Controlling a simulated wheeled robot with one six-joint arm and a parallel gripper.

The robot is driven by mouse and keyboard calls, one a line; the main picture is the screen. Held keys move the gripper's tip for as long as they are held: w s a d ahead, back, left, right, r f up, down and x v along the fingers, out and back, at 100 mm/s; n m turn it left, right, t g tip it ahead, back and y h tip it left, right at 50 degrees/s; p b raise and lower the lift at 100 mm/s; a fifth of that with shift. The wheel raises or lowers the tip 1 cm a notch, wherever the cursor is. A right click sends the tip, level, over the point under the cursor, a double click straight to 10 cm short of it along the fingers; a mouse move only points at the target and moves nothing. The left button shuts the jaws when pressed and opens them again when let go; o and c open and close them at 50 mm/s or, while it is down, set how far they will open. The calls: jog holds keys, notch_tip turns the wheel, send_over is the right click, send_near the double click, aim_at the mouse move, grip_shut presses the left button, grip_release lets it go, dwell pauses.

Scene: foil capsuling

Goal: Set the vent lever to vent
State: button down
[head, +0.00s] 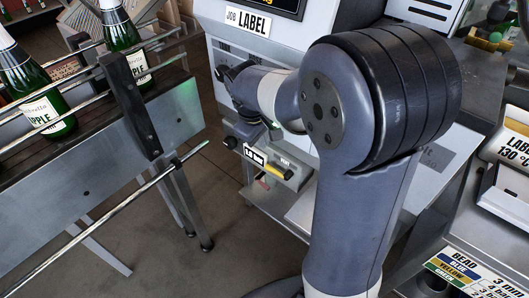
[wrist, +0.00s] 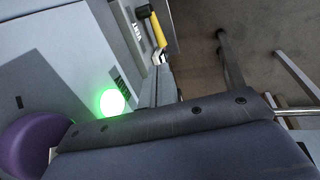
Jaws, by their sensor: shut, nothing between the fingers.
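The vent lever (head: 275,171) is a short yellow bar with a dark end, on a grey box low on the machine's front. A white label lies to its left and a VENT marking just above its right end. In the wrist view the yellow lever (wrist: 158,31) is at the top, with a black knob at its upper end beside the VENT lettering. My gripper (head: 246,133) is shut and empty, a dark shape above and left of the lever box in the head view. It looks apart from the lever. My arm hides part of the machine, and the fingertips are hard to make out.
A conveyor (head: 100,150) with green bottles (head: 40,98) and metal rails stands at the left. The labelled machine (head: 225,50) rises behind my arm. The wrist view shows a glowing green lamp (wrist: 112,102) and a purple round part (wrist: 38,140). Floor is open between conveyor and machine.

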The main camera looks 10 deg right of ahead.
aim_at(271, 168)
dwell(0.4)
jog(key=b+x, duration=0.2)
jog(key=x, duration=1.2)
jog(key=shift+w, duration=0.1)
